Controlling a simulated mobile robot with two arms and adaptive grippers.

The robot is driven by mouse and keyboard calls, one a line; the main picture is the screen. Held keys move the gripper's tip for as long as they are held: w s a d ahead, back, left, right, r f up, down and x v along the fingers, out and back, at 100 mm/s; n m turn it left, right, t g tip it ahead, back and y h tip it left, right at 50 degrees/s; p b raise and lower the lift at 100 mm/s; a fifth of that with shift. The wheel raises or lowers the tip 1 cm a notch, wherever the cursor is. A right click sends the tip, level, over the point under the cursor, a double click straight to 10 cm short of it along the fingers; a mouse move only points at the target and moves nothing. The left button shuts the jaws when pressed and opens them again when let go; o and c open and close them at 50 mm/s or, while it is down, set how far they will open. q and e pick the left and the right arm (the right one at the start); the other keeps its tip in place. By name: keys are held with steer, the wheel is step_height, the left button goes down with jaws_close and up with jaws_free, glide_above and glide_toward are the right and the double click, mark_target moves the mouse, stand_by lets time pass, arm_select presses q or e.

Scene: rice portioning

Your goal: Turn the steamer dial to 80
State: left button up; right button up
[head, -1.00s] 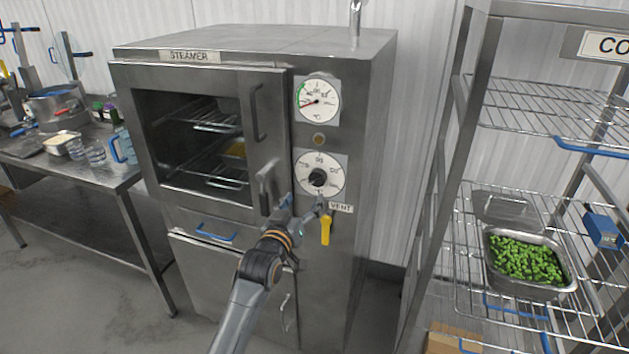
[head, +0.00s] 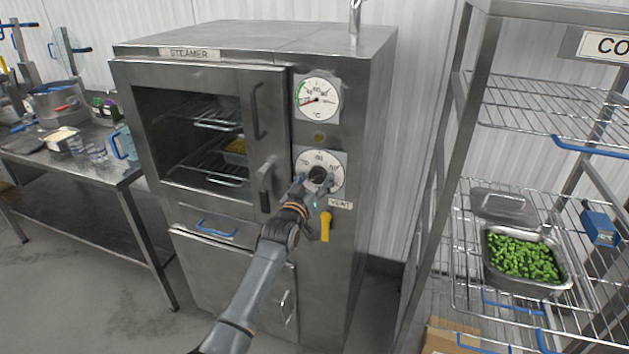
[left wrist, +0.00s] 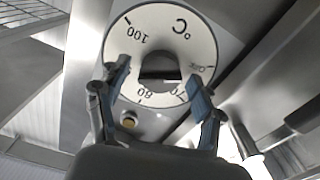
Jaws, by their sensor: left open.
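The steamer (head: 330,240) is a steel cabinet with a shut glass door. Its white dial (head: 334,158) has a black knob (head: 318,174) at the middle, below the round temperature gauge (head: 317,97). The dial also shows upside down in the left wrist view (left wrist: 190,25), with 100, 80 and 70 readable; the pointer's setting is unclear. My left gripper (head: 315,184) is open in front of the dial. In the left wrist view its two fingers (left wrist: 160,85) stand on either side of the dark knob; contact cannot be told. My right gripper is not in view.
A yellow vent lever (head: 325,226) hangs just below the dial. The door handle (head: 265,187) is close on the left. A wire rack (head: 545,97) with a pan of peas stands right. A steel table (head: 60,175) stands left.

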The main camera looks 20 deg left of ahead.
arm_select(q)
steer(key=c, duration=1.1)
steer(key=shift+c, duration=0.2)
steer(key=shift+m, duration=0.3)
steer(key=m, duration=0.4)
steer(key=shift+m, duration=0.4)
steer(key=m, duration=0.6)
steer(key=shift+b, duration=0.4)
steer(key=m, duration=0.6)
steer(key=shift+m, duration=0.4)
steer(key=m, duration=0.5)
steer(key=shift+m, duration=0.4)
steer(key=shift+f, duration=0.1)
